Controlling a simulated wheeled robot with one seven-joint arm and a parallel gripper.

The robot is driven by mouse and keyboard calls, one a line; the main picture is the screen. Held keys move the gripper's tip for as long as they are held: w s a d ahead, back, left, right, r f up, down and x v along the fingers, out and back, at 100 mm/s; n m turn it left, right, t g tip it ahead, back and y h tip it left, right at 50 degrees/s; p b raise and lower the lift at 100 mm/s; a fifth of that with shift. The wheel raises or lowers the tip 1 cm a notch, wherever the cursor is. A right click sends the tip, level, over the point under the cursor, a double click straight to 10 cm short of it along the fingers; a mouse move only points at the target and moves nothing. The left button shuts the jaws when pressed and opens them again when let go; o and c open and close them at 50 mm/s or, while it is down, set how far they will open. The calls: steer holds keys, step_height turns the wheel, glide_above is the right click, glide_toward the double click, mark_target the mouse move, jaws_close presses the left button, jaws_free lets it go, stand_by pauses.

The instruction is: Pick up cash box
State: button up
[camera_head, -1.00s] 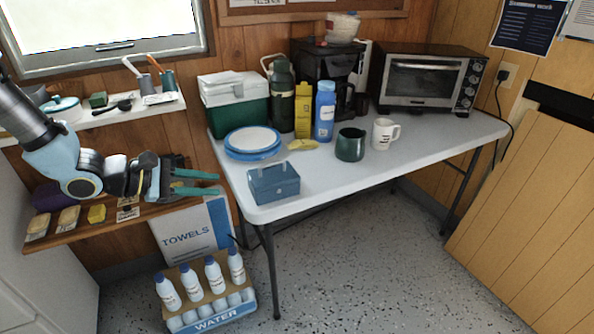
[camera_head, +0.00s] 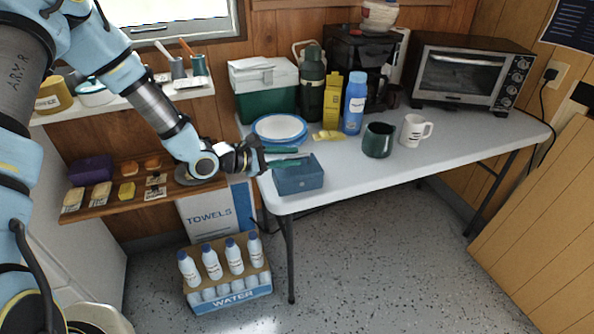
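The cash box (camera_head: 299,180) is a small blue-grey box on the near left corner of the white table, in the head view. My gripper (camera_head: 287,157) is at the upper left of the box, with its two green fingers pointing right across the box's top edge. The fingers look spread apart with nothing between them. They overlap the back of the lid in the picture, so I cannot tell whether they touch it. The box's handle is not clear to see behind them.
Behind the box are a blue-rimmed plate (camera_head: 279,130), a green and white cooler (camera_head: 262,92) and a blue bottle (camera_head: 354,103). A green mug (camera_head: 378,141) and a white mug (camera_head: 414,131) stand right. A wooden shelf (camera_head: 140,206) lies left. The table's front middle is clear.

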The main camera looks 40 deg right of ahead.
steer(key=shift+x, duration=1.2)
jaws_close()
steer(key=shift+r, duration=0.1)
stand_by(0.4)
